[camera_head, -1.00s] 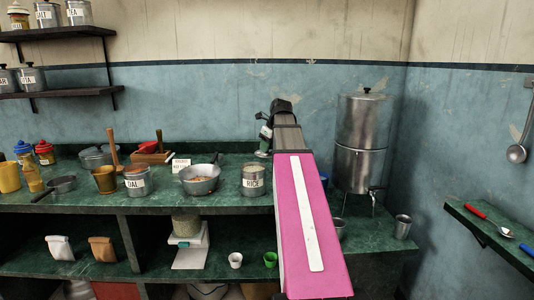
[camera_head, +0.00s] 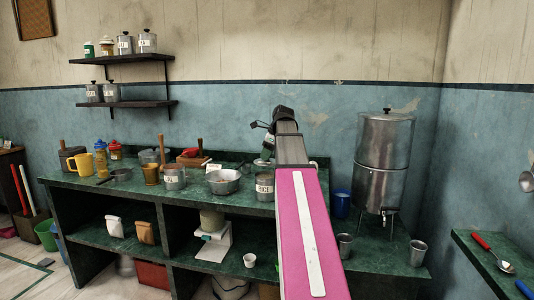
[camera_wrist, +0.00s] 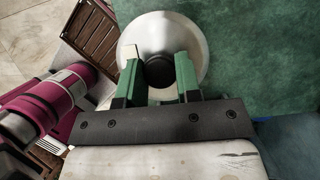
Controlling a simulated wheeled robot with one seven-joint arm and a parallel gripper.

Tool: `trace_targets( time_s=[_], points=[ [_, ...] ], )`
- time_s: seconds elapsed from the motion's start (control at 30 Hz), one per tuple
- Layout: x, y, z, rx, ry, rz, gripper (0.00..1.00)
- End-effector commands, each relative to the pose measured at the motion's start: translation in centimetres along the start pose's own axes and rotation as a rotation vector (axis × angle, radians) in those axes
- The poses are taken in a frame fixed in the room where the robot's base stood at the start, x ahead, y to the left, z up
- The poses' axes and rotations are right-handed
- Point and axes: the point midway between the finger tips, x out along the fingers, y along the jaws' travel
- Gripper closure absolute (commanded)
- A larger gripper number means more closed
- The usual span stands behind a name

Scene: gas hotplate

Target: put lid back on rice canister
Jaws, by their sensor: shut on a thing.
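The rice canister (camera_head: 265,188) is a grey metal can with a white RICE label, standing on the green counter just left of my arm in the head view. Its top shows no knob there. In the wrist view my gripper (camera_wrist: 158,70) is shut on the dark round knob of a lid (camera_wrist: 160,27). The lid is a pale, round metal disc held beyond the green fingers. Green counter surface shows beyond the lid. The canister cannot be made out in the wrist view, and my arm hides part of the counter in the head view.
A pan (camera_head: 223,181) and the DAL canister (camera_head: 174,177) stand left of the rice canister. A tall steel water dispenser (camera_head: 384,150) stands to the right, with a blue cup (camera_head: 341,205) beside it. The counter's front edge (camera_head: 190,200) runs below the canisters.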

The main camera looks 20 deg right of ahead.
Motion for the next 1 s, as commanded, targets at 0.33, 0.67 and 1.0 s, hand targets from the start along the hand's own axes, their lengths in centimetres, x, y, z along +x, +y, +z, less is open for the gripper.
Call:
trace_targets(
  time_s=[0.33,0.67,1.0],
  points=[
    [2.8,0.1,-1.2,0.001,0.001,0.0,0.91],
    [4.5,0.0,-1.9,0.0,0.001,0.0,0.91],
    [4.6,0.0,-1.9,0.001,0.0,-0.001,0.91]
  ],
)
